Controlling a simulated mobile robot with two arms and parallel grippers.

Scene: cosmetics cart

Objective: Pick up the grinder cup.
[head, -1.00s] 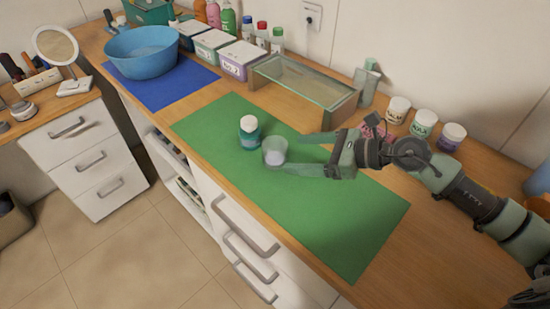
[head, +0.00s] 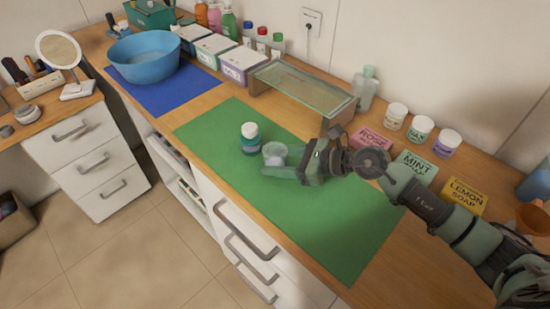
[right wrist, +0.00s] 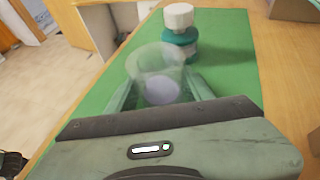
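The grinder cup (head: 274,154) is a clear cup with pale purple contents, over the green mat in the head view. In the right wrist view the cup (right wrist: 155,75) stands upright between the two fingers. My right gripper (head: 283,165) reaches it from the right, its fingers closed in against the cup's sides. The same gripper (right wrist: 160,98) shows from behind in the wrist view. I cannot tell whether the cup touches the mat. A teal jar with a white cap (head: 249,140) stands just behind and left of the cup. My left gripper is not in view.
The green mat (head: 340,240) is mostly clear toward the front. A glass-topped stand (head: 303,85) is behind it. Soap boxes (head: 415,168) and lidded jars (head: 420,129) stand at the right. A blue bowl (head: 143,55) sits on a blue mat at the left.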

